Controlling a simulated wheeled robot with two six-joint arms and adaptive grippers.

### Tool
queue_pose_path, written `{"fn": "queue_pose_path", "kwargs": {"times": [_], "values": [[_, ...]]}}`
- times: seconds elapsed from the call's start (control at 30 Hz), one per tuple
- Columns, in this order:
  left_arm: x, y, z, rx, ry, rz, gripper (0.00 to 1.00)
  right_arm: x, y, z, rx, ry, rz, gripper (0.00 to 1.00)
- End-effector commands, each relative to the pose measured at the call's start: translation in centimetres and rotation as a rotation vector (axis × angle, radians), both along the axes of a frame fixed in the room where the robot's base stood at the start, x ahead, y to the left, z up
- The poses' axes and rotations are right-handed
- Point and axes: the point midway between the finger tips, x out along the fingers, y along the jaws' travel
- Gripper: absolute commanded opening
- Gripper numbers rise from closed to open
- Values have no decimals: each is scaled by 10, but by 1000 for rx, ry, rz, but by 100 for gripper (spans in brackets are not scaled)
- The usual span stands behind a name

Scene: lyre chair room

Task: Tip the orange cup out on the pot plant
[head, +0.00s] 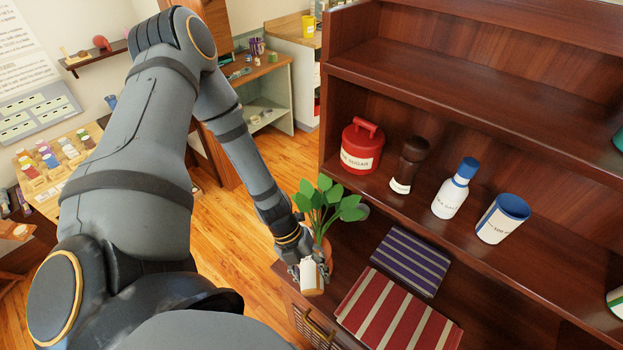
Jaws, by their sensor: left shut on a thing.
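My left gripper (308,268) reaches in from the left and is shut on a small cup (310,277). The cup looks pale on its side and orange-tan at its lower end; its opening and contents cannot be made out. The pot plant (325,203), with green leaves and a terracotta pot (330,252), stands on the dark wooden cabinet top just behind the gripper. The gripper and cup are at the pot's near side, partly hiding it. Whether they touch it cannot be told. My right gripper is not in view.
Striped purple (412,260) and red (397,312) cloths lie right of the plant on the cabinet top (480,300). A red sugar canister (361,147), a brown bottle (409,165), a white bottle (455,188) and a blue-rimmed container (502,218) stand on the shelf behind.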

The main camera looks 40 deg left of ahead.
Motion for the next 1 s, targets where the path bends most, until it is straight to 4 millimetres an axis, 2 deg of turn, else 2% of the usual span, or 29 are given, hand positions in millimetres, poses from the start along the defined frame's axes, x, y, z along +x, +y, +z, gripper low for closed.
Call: {"fn": "queue_pose_path", "kwargs": {"times": [0.03, 0.2, 0.53, 0.63, 1.0], "values": [[1, 1, 5, -10, 16, -1, 16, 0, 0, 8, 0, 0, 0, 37], [2, 2, 8, -58, 72, 0, 16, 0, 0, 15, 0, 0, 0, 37], [3, 2, 7, -74, 91, 0, 16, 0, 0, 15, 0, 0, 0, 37], [6, 5, 12, -115, 142, -1, 16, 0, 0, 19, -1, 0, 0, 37], [7, 5, 13, -161, 195, 0, 16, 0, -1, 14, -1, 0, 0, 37]]}}
